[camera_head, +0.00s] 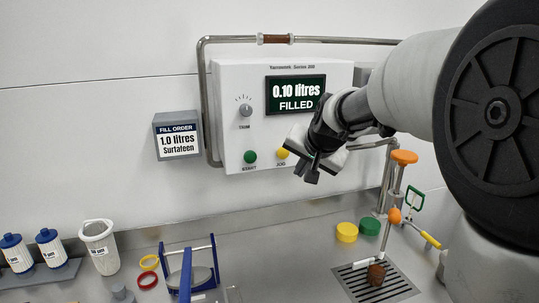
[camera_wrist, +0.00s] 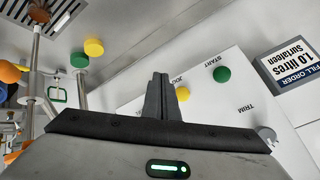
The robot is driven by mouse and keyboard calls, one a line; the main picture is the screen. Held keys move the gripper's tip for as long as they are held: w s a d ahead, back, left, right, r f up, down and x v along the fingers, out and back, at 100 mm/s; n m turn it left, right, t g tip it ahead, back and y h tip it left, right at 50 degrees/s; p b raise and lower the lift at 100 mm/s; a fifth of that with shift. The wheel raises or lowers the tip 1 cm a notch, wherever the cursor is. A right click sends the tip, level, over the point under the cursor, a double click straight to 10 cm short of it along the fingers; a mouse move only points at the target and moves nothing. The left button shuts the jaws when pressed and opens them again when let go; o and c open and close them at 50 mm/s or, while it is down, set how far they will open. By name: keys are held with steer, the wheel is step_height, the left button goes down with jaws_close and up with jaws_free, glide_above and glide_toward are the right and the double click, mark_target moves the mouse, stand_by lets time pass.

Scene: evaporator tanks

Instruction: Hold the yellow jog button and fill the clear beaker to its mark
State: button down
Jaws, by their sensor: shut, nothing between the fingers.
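The yellow jog button (camera_head: 282,154) is on the white control panel (camera_head: 232,110), right of the green start button (camera_head: 250,157). My gripper (camera_head: 308,172) is shut and empty, just right of the jog button in the head view. In the wrist view its closed fingers (camera_wrist: 162,95) lie beside the yellow button (camera_wrist: 183,93); I cannot tell whether they touch the panel. The panel display (camera_head: 296,95) reads 0.10 litres FILLED. A pale, translucent beaker (camera_head: 98,245) stands on the bench at left; its mark is not legible.
A sign (camera_head: 177,139) reads fill order 1.0 litres Surfateen. Blue-capped containers (camera_head: 48,247) stand far left, near a blue frame (camera_head: 187,268). A drain grate (camera_head: 352,281) with a brown object (camera_head: 376,274) lies below the orange-knobbed pipework (camera_head: 404,157).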

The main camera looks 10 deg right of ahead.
mark_target(287, 154)
steer(key=w+a+p, duration=0.1)
steer(key=w+p, duration=0.3)
steer(key=w, duration=0.4)
steer(key=shift+a, duration=0.35)
steer(key=shift+w, duration=0.15)
stand_by(1.5)
steer(key=shift+w+a+p, duration=0.1)
steer(key=shift+w+p, duration=0.2)
steer(key=shift+w, duration=0.05)
steer(key=shift+w+p, duration=0.3)
steer(key=shift+w, duration=0.2)
stand_by(0.8)
steer(key=shift+s+b, duration=0.65)
steer(key=shift+s, duration=0.3)
